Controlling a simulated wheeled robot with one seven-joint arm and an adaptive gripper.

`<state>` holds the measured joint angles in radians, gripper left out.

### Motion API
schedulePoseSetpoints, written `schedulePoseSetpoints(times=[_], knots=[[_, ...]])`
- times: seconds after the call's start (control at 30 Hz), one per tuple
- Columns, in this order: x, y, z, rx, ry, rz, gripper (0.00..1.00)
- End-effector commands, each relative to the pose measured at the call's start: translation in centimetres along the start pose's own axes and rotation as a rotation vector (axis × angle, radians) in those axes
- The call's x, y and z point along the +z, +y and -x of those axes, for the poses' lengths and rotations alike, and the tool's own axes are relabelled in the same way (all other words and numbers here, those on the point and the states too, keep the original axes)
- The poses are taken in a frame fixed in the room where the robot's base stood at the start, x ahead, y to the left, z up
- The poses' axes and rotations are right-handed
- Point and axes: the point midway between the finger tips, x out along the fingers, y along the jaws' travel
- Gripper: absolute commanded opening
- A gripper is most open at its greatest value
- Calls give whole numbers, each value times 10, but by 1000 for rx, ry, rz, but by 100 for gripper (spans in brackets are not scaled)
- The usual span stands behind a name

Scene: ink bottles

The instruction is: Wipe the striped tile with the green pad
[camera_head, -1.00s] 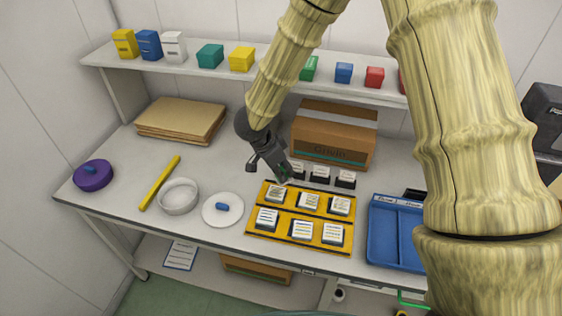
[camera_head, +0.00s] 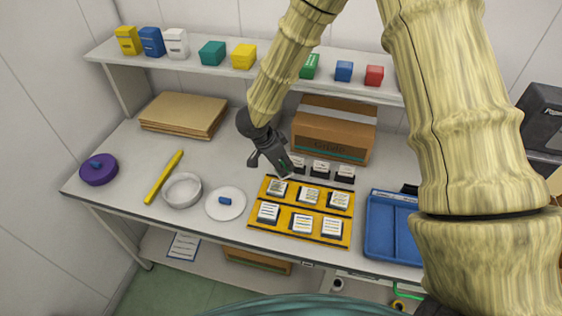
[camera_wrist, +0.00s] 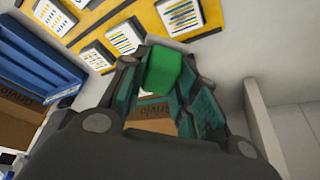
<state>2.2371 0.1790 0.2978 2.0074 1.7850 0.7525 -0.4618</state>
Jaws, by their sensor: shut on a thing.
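My gripper (camera_head: 283,168) is shut on the green pad (camera_wrist: 163,70), which shows between the fingers in the wrist view. In the head view the pad is mostly hidden by the fingers. The gripper hangs close to the back left tile (camera_head: 277,188) of a yellow board (camera_head: 259,213); I cannot tell whether the pad touches anything. Several white tiles with dark or coloured lines stand in two rows on the board, among them the front middle tile (camera_head: 302,224). The lines are too small to tell which is the striped tile.
Several black blocks with white tops, one at the right (camera_head: 345,174), stand behind the board, before a cardboard box (camera_head: 333,135). A blue tray (camera_head: 380,235) lies right. A white dish (camera_head: 182,190), white disc (camera_head: 232,209) and yellow bar (camera_head: 164,177) lie left.

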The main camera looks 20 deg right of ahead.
Motion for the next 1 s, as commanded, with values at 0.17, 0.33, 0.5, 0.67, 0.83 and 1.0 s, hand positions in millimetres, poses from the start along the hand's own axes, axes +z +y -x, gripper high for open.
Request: schedulePoseSetpoints(times=[0.17, 0.33, 0.5, 0.67, 0.83, 1.0], knots=[[-3, 2, 5, 4, -2, -2, 4], [-2, 2, 2, 2, -1, -4, 4], [0, 2, -2, 1, -1, -6, 4], [5, 2, -10, 1, -1, -4, 4], [12, 1, -24, 1, -1, -1, 4], [20, 0, -39, -1, 0, 1, 4]])
